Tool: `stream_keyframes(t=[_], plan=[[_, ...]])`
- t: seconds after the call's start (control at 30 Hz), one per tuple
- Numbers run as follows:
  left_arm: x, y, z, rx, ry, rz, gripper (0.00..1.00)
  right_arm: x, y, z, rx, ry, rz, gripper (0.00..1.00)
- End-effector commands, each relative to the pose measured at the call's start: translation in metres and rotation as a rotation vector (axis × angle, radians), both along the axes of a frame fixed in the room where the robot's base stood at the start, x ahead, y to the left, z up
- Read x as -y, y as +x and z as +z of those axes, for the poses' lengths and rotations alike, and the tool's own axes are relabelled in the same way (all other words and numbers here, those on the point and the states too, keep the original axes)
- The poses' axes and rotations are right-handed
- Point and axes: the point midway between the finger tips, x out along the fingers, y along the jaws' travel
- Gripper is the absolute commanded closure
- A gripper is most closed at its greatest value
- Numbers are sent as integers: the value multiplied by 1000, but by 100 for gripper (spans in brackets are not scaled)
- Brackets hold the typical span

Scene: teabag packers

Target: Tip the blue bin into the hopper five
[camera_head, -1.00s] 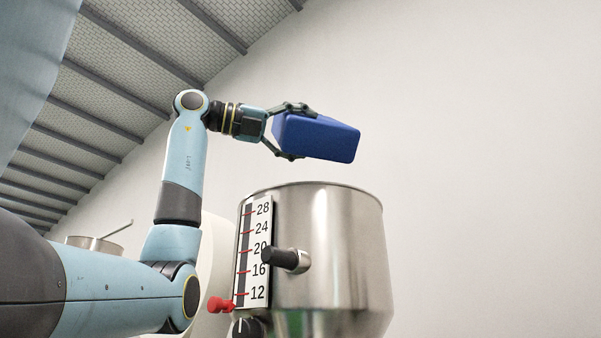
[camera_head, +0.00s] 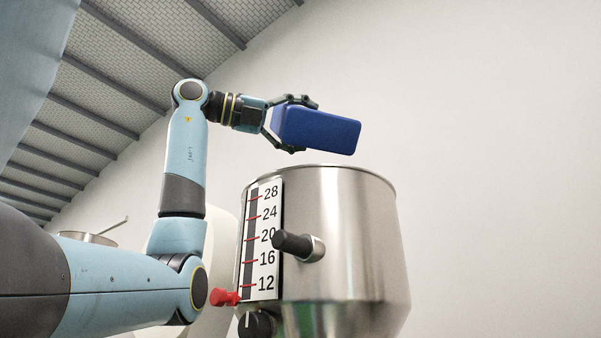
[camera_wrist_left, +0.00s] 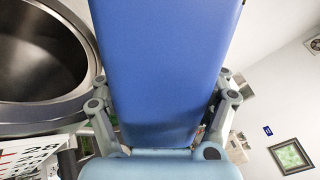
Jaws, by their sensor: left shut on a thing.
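The blue bin (camera_head: 318,132) is held in the air above the steel hopper (camera_head: 345,235), lying nearly on its side with a slight tilt. My left gripper (camera_head: 290,123) is shut on the bin, one finger over its top and one under it. In the left wrist view the bin (camera_wrist_left: 165,65) fills the middle between the fingers, and the round open mouth of the hopper (camera_wrist_left: 95,50) shows at the left. The inside of the bin is hidden in both views. My right gripper is not in view.
Another metal vessel (camera_head: 88,238) stands behind my arm. A picture frame (camera_wrist_left: 291,156) hangs on the wall. The air right of the hopper is clear.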

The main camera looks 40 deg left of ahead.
Motion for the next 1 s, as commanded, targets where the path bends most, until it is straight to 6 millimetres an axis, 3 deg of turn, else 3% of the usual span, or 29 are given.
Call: stream_keyframes(t=[0.3,0.7,1.0], plan=[[9,-8,1,-42,-80,7,85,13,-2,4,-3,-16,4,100],[12,-10,0,-58,-111,9,85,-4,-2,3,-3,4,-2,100],[12,-10,0,-58,-110,9,85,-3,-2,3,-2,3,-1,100]])
